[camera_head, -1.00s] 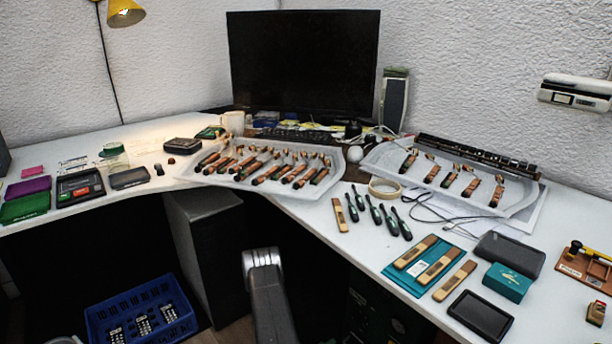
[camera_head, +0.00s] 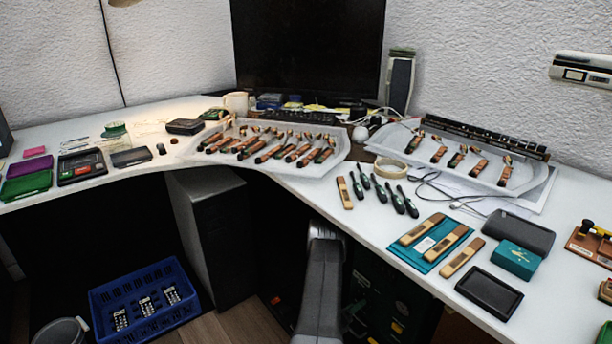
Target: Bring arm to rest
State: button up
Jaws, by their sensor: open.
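A grey link of my arm (camera_head: 322,285) rises from the bottom edge of the head view, in front of the desk's curved front edge. Its upper end is just below the desktop, apart from the things on it. My gripper does not show in this view, so its jaws cannot be seen.
The white corner desk (camera_head: 330,205) bears a left tray (camera_head: 190,157) and a right tray (camera_head: 510,187), both with several piano hammer parts. Tools (camera_head: 384,193), a teal cloth (camera_head: 420,262) and dark boxes lie towards the right. A blue crate (camera_head: 150,325) stands on the floor.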

jog(key=shift+w+d, duration=0.3)
jog(key=shift+d, duration=0.05)
jog(key=p+v, duration=0.3)
jog(key=v, duration=1.1)
jog(key=w+d+m+p, duration=0.2)
jog(key=w+d+m, duration=0.5)
jog(key=d+m, duration=0.1)
jog(key=shift+w+d+f+m+p, duration=0.25)
jog(key=shift+d+m+p, duration=0.15)
jog(key=shift+d, duration=0.1)
dwell(0.9)
